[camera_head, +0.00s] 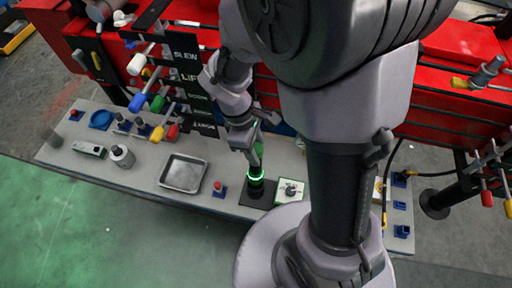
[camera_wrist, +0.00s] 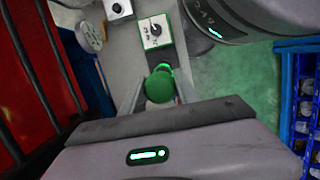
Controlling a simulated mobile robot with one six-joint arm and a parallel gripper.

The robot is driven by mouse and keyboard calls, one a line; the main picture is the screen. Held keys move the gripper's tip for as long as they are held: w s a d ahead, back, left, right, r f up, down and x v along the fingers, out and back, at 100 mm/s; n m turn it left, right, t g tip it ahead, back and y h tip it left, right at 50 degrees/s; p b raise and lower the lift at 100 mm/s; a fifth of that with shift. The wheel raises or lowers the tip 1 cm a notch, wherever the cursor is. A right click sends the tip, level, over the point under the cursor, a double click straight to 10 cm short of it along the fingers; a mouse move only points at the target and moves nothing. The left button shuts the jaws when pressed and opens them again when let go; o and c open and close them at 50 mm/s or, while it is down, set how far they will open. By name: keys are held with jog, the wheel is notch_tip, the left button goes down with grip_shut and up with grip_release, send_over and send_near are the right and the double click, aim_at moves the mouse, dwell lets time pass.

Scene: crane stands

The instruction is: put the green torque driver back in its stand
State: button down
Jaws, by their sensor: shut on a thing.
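The green torque driver (camera_head: 259,146) is upright or nearly so in my gripper (camera_head: 254,156), over the bench. Its round green end (camera_wrist: 160,86) shows between the two fingers in the wrist view. The stand (camera_head: 256,186) is a dark cylinder on a black base with a glowing green ring, directly below the driver. In the wrist view the green glow (camera_wrist: 164,66) shows just beyond the driver's end. My gripper hides much of the driver. I cannot tell whether the driver's lower end is inside the stand or just above it.
A white box with a knob (camera_head: 290,191) stands right beside the stand; it also shows in the wrist view (camera_wrist: 154,31). A red button (camera_head: 219,189) and a metal tray (camera_head: 184,174) lie to the left. Colored levers (camera_head: 160,104) and red cabinets (camera_head: 436,95) stand behind.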

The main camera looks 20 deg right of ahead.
jog(key=shift+w+a+b+x, duration=0.15)
jog(key=shift+a+b+x, duration=0.05)
jog(key=shift+b+x, duration=0.75)
jog(key=shift+w+a+b+x, duration=0.15)
jog(key=shift+b+x, duration=0.55)
jog(key=shift+x, duration=0.5)
jog(key=shift+w+a+b+x, duration=0.15)
jog(key=shift+a+b+x, duration=0.05)
jog(key=shift+b+x, duration=0.75)
jog(key=c, duration=0.8)
grip_release()
jog(key=shift+f, duration=0.25)
jog(key=shift+c, duration=0.2)
jog(key=p+v, duration=0.5)
jog(key=shift+r, duration=0.15)
